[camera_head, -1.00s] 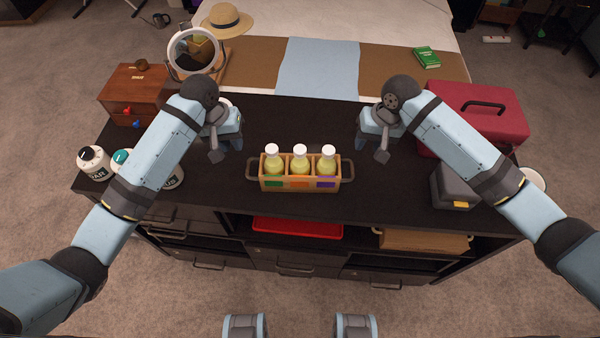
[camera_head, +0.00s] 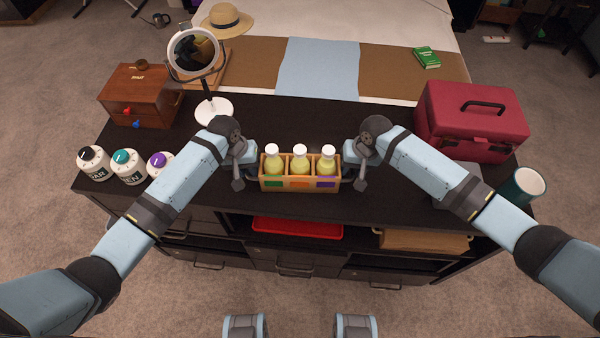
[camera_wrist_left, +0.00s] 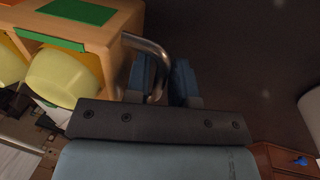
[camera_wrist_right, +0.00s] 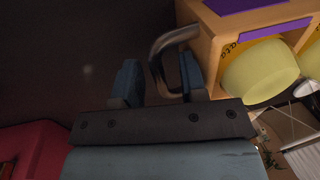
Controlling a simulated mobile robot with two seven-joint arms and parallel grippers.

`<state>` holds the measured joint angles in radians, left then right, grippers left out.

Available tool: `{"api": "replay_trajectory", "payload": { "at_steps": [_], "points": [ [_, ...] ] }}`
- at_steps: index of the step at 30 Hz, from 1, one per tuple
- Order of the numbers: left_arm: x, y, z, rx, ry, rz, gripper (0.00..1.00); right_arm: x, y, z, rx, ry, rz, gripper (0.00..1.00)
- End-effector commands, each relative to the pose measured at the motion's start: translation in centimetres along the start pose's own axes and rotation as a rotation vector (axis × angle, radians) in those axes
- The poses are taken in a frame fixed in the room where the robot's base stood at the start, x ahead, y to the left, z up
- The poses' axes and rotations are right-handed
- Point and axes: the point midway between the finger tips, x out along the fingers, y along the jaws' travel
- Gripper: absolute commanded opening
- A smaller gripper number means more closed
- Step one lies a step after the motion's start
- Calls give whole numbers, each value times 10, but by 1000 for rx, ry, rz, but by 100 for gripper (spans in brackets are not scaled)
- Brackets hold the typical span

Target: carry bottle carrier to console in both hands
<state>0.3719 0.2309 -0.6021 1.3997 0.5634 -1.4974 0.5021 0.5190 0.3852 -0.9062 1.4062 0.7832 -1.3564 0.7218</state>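The bottle carrier (camera_head: 299,184) is a wooden crate with colored labels and a grey bar handle at each end. It stands on the dark console top (camera_head: 290,120) and holds three yellow bottles (camera_head: 300,163) with white caps. My left gripper (camera_head: 246,170) is at its left handle (camera_wrist_left: 155,48); the fingers (camera_wrist_left: 162,82) stand either side of the bar, close together, and whether they grip it is unclear. My right gripper (camera_head: 352,170) is at the right handle (camera_wrist_right: 170,42). Its fingers (camera_wrist_right: 160,80) are apart, with the bar between them.
Several labelled canisters (camera_head: 128,166), a wooden box (camera_head: 140,95) and a round mirror (camera_head: 194,52) stand at left. A red case (camera_head: 471,120) and a teal mug (camera_head: 522,187) stand at right. A red tray (camera_head: 297,229) lies on the shelf below. A bed (camera_head: 380,60) is behind.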

Motion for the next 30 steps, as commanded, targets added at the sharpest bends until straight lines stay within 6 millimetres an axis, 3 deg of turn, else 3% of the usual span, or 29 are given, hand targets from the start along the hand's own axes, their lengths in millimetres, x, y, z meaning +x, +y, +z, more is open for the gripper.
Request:
{"api": "replay_trajectory", "payload": {
  "at_steps": [2,3,6,8,22,30],
  "points": [
    [0,0,0,0,0,0,23,0,0,0,0,0,0,39],
    [0,0,0,0,0,0,18,0,0,0,0,0,0,34],
    [0,0,0,0,0,0,0,0,0,0,0,0,0,11],
    [0,0,0,0,0,0,0,0,0,0,0,0,0,0],
    [-5,1,-1,0,2,1,0,-5,-1,-1,0,2,-1,0],
    [-25,5,-1,0,2,0,0,-25,-5,-1,1,2,-1,0]
  ]
}}
